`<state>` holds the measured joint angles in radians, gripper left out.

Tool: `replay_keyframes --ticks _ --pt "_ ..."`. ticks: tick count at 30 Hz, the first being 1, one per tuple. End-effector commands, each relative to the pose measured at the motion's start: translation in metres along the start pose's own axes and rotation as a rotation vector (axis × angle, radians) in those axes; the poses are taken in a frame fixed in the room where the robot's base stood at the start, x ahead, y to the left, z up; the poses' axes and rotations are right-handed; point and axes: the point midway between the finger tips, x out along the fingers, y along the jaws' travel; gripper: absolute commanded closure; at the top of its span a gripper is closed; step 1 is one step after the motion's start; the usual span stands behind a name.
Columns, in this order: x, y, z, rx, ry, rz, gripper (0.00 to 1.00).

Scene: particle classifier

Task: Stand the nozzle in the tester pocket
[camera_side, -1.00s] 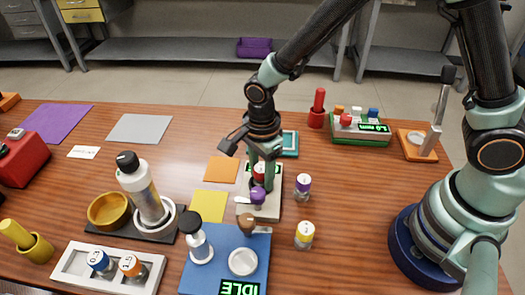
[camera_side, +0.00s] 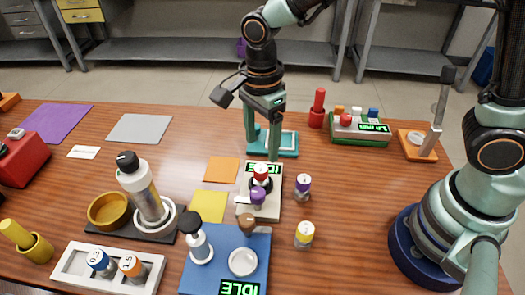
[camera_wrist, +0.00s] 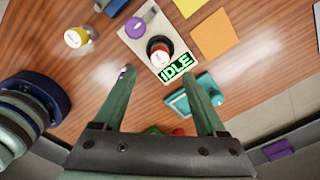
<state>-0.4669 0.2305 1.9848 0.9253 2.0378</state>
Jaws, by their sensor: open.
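The grey tester (camera_side: 270,212) stands mid-table with a green IDLE display, and it also shows in the wrist view (camera_wrist: 130,45). A small red piece with a white-and-black top (camera_side: 260,173), which I take to be the nozzle, stands upright at the tester's pocket. It also shows in the wrist view (camera_wrist: 158,50), where the pocket beneath it is hidden. A purple knob with a pale lever (camera_side: 257,196) is on the tester beside it. My gripper (camera_side: 262,152) is open and empty, above and behind the red piece. Its two fingers (camera_wrist: 158,88) are apart in the wrist view.
A blue board (camera_side: 222,262) with another IDLE display lies in front. A teal tray (camera_side: 290,145) is behind, under my gripper. Orange (camera_side: 222,169) and yellow (camera_side: 209,205) mats lie left.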

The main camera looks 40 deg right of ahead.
Motion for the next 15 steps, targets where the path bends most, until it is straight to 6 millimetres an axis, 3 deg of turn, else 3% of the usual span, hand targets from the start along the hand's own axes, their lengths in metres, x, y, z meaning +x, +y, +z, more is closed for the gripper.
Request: replay_keyframes --ticks 8,11,15 --pt "-0.026 -0.001 -0.002 -0.014 -0.003 -0.006 0.26" --pt "-0.036 -0.001 -0.012 -0.084 -0.012 -0.030 0.26" --pt "-0.059 0.001 -0.041 -0.302 -0.023 -0.104 0.26"
